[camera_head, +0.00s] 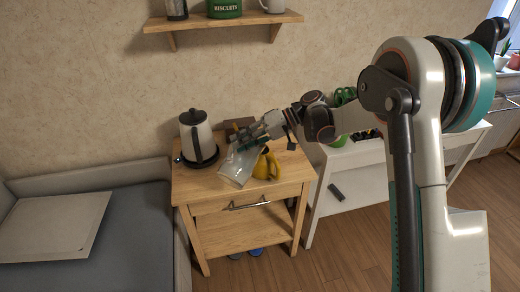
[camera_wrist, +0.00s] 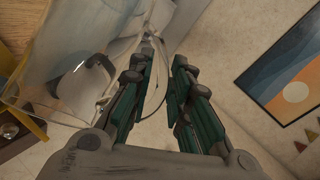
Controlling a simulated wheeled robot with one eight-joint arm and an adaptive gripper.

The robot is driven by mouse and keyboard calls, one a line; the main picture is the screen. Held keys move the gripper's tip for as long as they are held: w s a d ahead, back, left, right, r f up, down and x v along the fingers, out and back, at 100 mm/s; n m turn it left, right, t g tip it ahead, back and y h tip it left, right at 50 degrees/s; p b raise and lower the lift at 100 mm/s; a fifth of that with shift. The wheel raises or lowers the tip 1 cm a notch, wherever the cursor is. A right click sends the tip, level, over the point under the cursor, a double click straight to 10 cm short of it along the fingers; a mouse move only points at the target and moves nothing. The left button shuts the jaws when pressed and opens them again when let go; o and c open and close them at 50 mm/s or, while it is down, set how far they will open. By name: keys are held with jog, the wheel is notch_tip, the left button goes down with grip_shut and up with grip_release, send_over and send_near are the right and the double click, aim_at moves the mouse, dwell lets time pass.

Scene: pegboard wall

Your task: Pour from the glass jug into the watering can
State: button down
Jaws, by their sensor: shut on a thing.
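The clear glass jug (camera_head: 238,166) is tilted over the top of the small wooden cabinet, its body toward the lower left. It fills the upper left of the wrist view (camera_wrist: 62,38). My gripper (camera_head: 246,141) is shut on the jug at its upper side; its teal fingers show in the wrist view (camera_wrist: 163,78). The yellow watering can (camera_head: 263,168) stands on the cabinet just right of the jug, partly hidden by it. I cannot tell whether any liquid is flowing.
A white and black kettle (camera_head: 197,137) stands on the cabinet left of the jug. The wooden cabinet's (camera_head: 190,189) front left top is clear. A white table (camera_head: 360,152) stands to the right, and a wall shelf (camera_head: 222,20) hangs above. A grey sofa (camera_head: 140,215) is at left.

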aim_at(235, 162)
jog(key=s+f+t, duration=0.1)
jog(key=s+a+f+n+t+h, duration=0.1)
jog(key=f, duration=0.1)
jog(key=s+f+n+h+b, duration=0.1)
jog(key=f, duration=0.1)
jog(key=shift+a+f+t, duration=0.2)
jog(key=shift+a+t, duration=0.15)
jog(key=shift+t, duration=0.05)
jog(key=f+t+h, duration=0.1)
jog(key=s+f+n+t+h, duration=0.1)
jog(key=shift+s+a+f+n+b, duration=0.15)
jog(key=shift+a+f+n+b, duration=0.15)
jog(key=shift+a+b, duration=0.1)
jog(key=shift+s+a+f+n+t+h, duration=0.1)
jog(key=shift+s+f+n+t+h, duration=0.15)
jog(key=shift+f+t, duration=0.3)
jog(key=shift+s+a+f+n+t+h, duration=0.15)
jog(key=shift+f+n+t+h, duration=0.2)
jog(key=shift+f+t, duration=0.2)
jog(key=shift+s+f+n+t+h, duration=0.2)
jog(key=shift+f+n+t+h, duration=0.1)
jog(key=shift+f+t, duration=0.25)
